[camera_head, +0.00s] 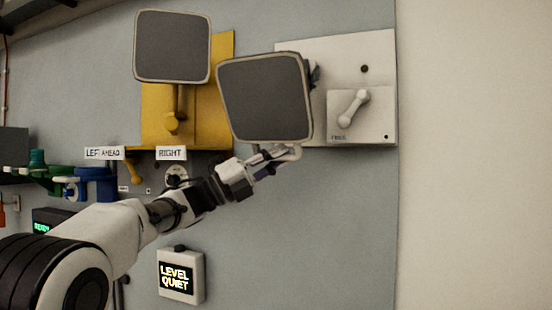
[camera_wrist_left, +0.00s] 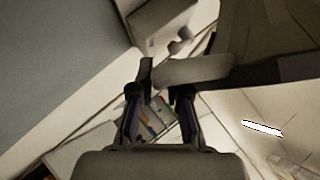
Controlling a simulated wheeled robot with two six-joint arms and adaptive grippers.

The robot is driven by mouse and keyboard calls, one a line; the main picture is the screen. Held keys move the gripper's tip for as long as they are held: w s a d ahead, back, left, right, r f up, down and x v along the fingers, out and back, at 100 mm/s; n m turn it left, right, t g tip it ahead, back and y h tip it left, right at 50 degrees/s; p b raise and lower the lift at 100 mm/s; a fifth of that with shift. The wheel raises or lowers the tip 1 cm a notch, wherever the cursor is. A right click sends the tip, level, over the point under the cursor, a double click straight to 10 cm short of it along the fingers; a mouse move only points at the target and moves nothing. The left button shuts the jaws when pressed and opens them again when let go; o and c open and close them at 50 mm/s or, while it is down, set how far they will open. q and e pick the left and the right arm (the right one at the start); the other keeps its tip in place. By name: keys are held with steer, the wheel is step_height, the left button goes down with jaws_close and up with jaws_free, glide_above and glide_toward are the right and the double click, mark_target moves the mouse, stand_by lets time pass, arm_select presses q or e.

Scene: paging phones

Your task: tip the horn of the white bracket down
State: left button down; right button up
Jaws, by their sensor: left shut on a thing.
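The white bracket (camera_head: 380,70) is a pale panel on the wall at right. Its horn (camera_head: 265,97) has a dark square face with a tan rim and covers the panel's left part. A pale handle (camera_head: 294,153) shows under the horn's lower edge. My left gripper (camera_head: 280,157) reaches up from the lower left and is shut on this handle. In the left wrist view the handle (camera_wrist_left: 200,69) is a rounded grey bar crossing the fingertips of my left gripper (camera_wrist_left: 166,85). The horn's joint is mostly hidden. My right gripper is not in view.
A yellow bracket (camera_head: 220,60) with another dark horn (camera_head: 172,46) is close on the left. A white lever (camera_head: 352,108) sits on the white bracket. Signs read LEFT, AHEAD and RIGHT (camera_head: 171,153). A box (camera_head: 181,275) reading LEVEL QUIET is below. The wall at lower right is clear.

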arm_select(q)
steer(key=shift+w+d+f, duration=0.3)
steer(key=shift+w+f, duration=0.2)
steer(key=shift+w, duration=0.35)
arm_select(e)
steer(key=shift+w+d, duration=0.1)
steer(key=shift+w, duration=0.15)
arm_select(q)
steer(key=c, duration=1.2)
jaws_free()
steer(key=shift+o, duration=0.3)
steer(key=shift+w+d, duration=0.25)
steer(key=v, duration=1.2)
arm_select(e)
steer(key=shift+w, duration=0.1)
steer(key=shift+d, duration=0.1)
